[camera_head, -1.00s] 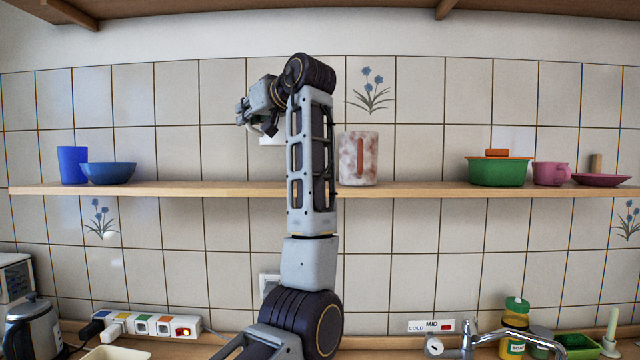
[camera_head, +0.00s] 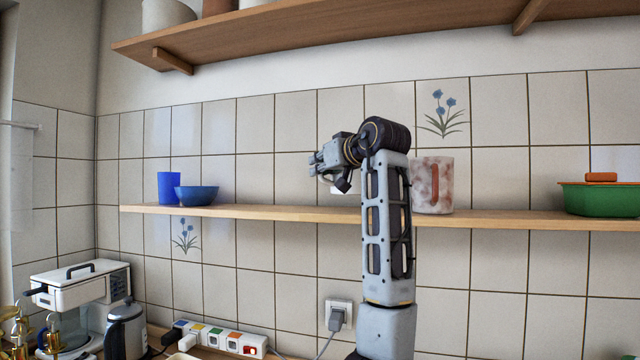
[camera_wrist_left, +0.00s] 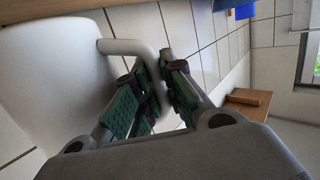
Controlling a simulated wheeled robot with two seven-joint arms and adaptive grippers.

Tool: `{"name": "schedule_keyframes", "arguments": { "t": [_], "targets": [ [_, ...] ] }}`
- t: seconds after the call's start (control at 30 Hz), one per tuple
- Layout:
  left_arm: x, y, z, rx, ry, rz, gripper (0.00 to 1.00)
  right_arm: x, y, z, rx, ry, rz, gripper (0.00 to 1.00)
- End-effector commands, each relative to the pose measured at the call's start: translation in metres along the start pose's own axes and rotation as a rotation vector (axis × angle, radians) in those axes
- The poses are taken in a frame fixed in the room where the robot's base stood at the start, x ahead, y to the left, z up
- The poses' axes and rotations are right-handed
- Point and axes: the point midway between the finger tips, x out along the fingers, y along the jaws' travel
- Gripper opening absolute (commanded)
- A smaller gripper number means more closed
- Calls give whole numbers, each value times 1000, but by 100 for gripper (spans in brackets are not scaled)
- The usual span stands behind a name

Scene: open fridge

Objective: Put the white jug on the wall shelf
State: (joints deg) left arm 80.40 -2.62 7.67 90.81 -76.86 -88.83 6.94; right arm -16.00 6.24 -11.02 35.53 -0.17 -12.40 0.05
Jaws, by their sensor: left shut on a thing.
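In the left wrist view the white jug (camera_wrist_left: 45,85) fills the left side, with its white handle (camera_wrist_left: 130,46) curving down between the green-padded fingers. My left gripper (camera_wrist_left: 160,95) is shut on that handle. In the head view the left gripper (camera_head: 322,166) appears above the line of the lower wall shelf (camera_head: 280,212), pointing left. I cannot make out the jug there; the gripper and arm hide that area. I cannot tell the gripper's distance from the shelf. My right gripper is not in view.
A blue cup (camera_head: 168,188) and blue bowl (camera_head: 196,195) stand at the shelf's left. A marbled jug (camera_head: 428,185) and green pot (camera_head: 600,198) stand to the right. An upper shelf (camera_head: 300,35) overhangs. A coffee maker (camera_head: 80,285) and kettle (camera_head: 125,330) stand below left.

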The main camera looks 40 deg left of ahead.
Motion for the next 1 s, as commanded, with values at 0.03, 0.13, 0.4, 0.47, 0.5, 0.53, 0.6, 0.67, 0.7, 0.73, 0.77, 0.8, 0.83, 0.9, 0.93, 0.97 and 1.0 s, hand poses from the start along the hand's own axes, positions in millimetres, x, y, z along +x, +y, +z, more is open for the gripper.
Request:
{"name": "schedule_keyframes", "arguments": {
  "t": [0.03,0.13,0.4,0.47,0.5,0.53,0.6,0.67,0.7,0.73,0.77,0.8,0.83,0.9,0.93,0.97,1.0],
  "targets": [
    [0,0,-1,-2,2,0,0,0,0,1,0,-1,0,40],
    [0,0,-1,-2,2,0,0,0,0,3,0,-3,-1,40],
    [1,0,10,-1,2,0,0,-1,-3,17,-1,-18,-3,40],
    [2,0,15,-1,1,0,0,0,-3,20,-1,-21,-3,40],
    [2,-1,18,-2,2,0,0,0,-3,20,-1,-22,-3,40],
    [3,0,21,-1,1,0,0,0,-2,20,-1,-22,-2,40],
    [4,0,28,-1,1,0,0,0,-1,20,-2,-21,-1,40],
    [5,-1,32,-2,2,0,0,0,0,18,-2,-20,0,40],
    [5,0,35,-2,2,0,0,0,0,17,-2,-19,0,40],
    [5,0,36,-2,2,0,0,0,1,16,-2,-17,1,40],
    [6,0,38,-2,2,0,0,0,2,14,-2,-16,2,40],
    [6,-1,39,-2,2,0,0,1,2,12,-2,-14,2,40],
    [6,-1,39,-3,2,0,0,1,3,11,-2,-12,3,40],
    [6,-1,40,-3,2,0,0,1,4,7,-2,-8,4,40],
    [6,-1,40,-3,2,0,0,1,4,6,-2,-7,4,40],
    [6,-1,40,-3,2,0,0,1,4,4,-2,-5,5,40],
    [6,-1,40,-3,2,0,0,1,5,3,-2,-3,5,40]
  ]
}}
